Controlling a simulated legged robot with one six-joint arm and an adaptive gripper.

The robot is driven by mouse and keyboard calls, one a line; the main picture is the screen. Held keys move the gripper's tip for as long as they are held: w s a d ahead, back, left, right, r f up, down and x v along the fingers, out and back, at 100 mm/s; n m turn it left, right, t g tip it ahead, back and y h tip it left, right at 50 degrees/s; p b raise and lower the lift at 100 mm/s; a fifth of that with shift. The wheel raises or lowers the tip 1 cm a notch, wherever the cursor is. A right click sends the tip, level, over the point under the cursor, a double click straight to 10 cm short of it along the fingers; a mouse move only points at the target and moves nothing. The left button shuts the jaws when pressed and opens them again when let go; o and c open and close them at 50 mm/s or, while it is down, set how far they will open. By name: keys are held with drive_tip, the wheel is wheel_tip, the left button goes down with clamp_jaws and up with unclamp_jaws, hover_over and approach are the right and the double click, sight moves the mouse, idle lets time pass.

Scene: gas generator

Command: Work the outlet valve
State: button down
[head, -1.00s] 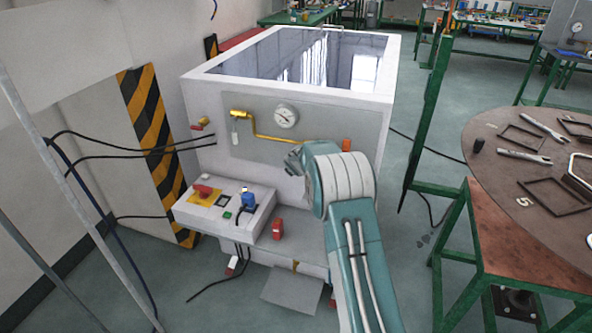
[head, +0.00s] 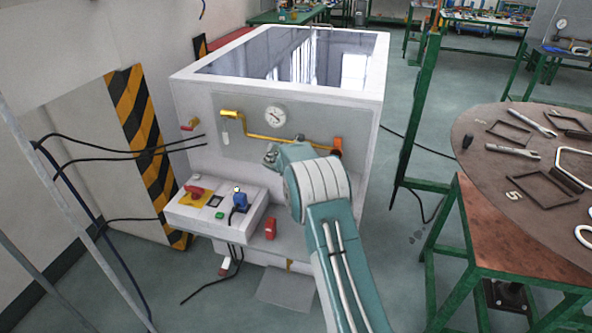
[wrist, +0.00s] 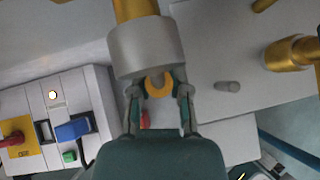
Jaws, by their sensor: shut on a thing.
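A grey cylindrical valve part (wrist: 145,47) on a brass stem fills the top middle of the wrist view. My gripper (wrist: 158,92) reaches up to it, its two fingers closed on its lower end. A yellow ring (wrist: 159,84) shows between the fingers. In the head view my gripper (head: 271,156) is in front of the generator's front plate, below the gauge (head: 274,117), and its fingertips are too small to make out. A yellow valve (head: 231,113) is at the pipe's left end and an orange fitting (head: 337,145) at its right. I cannot tell which valve I hold.
The control box (head: 216,205) with red, blue and green controls juts out at lower left. A brass fitting (wrist: 291,53) and a grey peg (wrist: 228,86) lie right of my gripper.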

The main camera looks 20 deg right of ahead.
drive_tip(key=shift+s+f, duration=0.2)
drive_tip(key=shift+f, duration=0.25)
drive_tip(key=c, duration=0.6)
unclamp_jaws()
drive_tip(key=shift+o, duration=0.2)
drive_tip(key=shift+w+r, duration=0.1)
drive_tip(key=shift+r, duration=0.1)
drive_tip(key=shift+r, duration=0.15)
drive_tip(key=shift+a+r, duration=0.15)
drive_tip(key=shift+r, duration=0.05)
drive_tip(key=v, duration=1.1)
drive_tip(key=shift+a, duration=0.25)
